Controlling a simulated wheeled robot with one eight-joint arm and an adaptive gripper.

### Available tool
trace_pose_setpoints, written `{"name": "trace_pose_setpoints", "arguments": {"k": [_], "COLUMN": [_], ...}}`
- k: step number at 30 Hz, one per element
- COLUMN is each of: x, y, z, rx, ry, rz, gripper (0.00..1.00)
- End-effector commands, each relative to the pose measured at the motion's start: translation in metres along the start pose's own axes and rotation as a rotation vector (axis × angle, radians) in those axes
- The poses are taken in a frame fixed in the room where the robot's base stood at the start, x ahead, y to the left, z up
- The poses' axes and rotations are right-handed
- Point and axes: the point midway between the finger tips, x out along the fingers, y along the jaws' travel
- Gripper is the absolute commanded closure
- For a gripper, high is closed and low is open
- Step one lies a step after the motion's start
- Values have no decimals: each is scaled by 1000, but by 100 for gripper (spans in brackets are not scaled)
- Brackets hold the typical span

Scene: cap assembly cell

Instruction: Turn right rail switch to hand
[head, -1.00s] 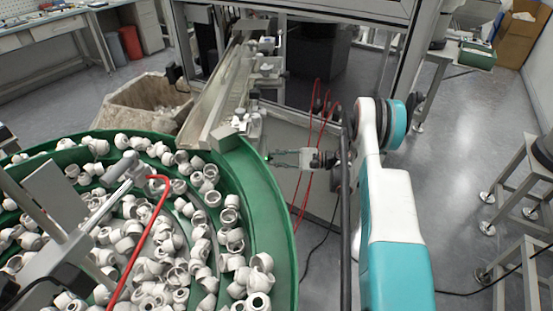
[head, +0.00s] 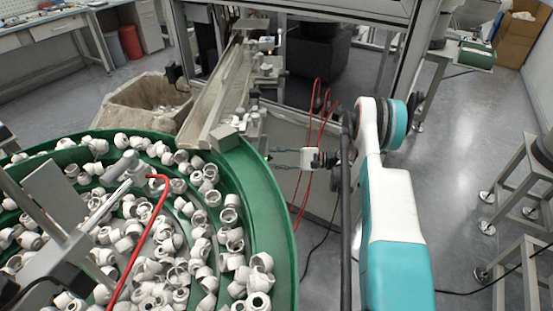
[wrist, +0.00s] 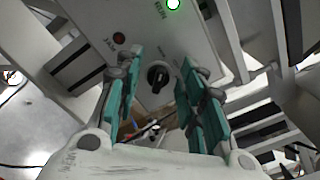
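In the wrist view, a black rotary switch (wrist: 158,77) sits on a light grey control panel (wrist: 150,38). A lit green lamp (wrist: 173,4) and a dark red lamp (wrist: 118,38) are above it. My gripper (wrist: 160,66) is open, with one teal-padded finger on each side of the switch in the picture. Nothing is between the pads, and I cannot tell whether they touch the panel. In the head view, my gripper (head: 272,158) points left beside the rail's near end, its fingers apart. The switch does not show clearly there.
A green bowl feeder (head: 268,215) full of white caps fills the lower left. A rail (head: 212,90) runs back from it. Red hoses (head: 308,180) hang near my gripper. A frame post (head: 412,60) stands behind, with open floor (head: 455,150) to the right.

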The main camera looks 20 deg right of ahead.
Motion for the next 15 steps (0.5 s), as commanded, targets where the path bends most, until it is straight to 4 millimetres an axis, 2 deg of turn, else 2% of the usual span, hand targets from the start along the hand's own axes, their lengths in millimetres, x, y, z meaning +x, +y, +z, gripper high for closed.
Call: {"name": "trace_pose_setpoints", "arguments": {"k": [5,15], "x": [-25,-92], "y": [0,0], "z": [-1,-1], "rx": [0,0], "ry": [3,3], "rz": [-3,-2], "gripper": [64,64]}}
